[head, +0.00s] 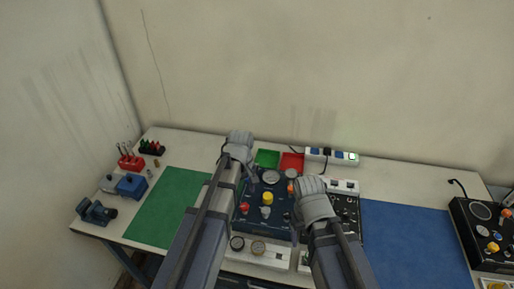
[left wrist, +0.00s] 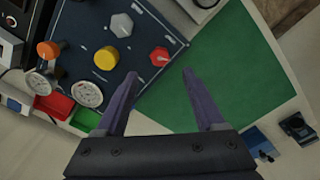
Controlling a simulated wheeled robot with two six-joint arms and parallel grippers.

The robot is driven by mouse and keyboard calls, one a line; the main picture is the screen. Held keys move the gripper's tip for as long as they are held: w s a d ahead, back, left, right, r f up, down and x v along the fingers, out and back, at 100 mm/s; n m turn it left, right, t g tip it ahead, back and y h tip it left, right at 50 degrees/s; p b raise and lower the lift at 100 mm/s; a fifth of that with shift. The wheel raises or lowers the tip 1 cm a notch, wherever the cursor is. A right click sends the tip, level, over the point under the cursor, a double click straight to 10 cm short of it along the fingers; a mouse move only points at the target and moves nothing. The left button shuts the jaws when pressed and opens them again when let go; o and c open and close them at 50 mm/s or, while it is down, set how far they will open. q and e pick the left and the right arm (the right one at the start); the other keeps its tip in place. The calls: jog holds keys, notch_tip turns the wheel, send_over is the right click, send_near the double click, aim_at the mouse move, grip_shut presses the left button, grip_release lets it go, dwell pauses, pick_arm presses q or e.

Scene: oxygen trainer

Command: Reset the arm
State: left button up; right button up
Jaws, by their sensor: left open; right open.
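The dark blue trainer panel (head: 280,222) lies at the middle of the bench. It carries a yellow knob (head: 268,198), a red knob (head: 244,207), a grey knob (head: 265,212) and an orange knob (head: 291,187), with round gauges at its back. My left gripper (left wrist: 157,78) is open and empty above the panel's edge, with the red knob (left wrist: 160,56) just beyond its fingertips in the left wrist view. My right gripper (head: 297,236) is over the panel's right side, partly hidden by my own arm; nothing shows in it.
A green mat (head: 165,208) lies left and a blue mat (head: 415,240) right, both clear. A green tray (head: 267,158), a red tray (head: 292,161) and a power strip (head: 331,155) stand behind. Tools and a blue vise (head: 96,211) sit at far left. Another dark box (head: 480,230) stands far right.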

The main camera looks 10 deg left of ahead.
pick_arm(q)
jog(key=s+d+f+m+b, duration=0.2)
jog(key=s+d+m, duration=0.3)
jog(key=s+m, duration=0.1)
jog(key=s+d+f+m+y+b, duration=0.1)
jog(key=s+d+f+m+b, duration=0.2)
jog(key=s+d+m, duration=0.2)
jog(key=s+m, duration=0.1)
jog(key=s, duration=0.2)
jog(key=shift+s+f+m+b, duration=0.2)
jog(key=shift+f+m+b, duration=0.05)
jog(key=shift+m+b, duration=0.1)
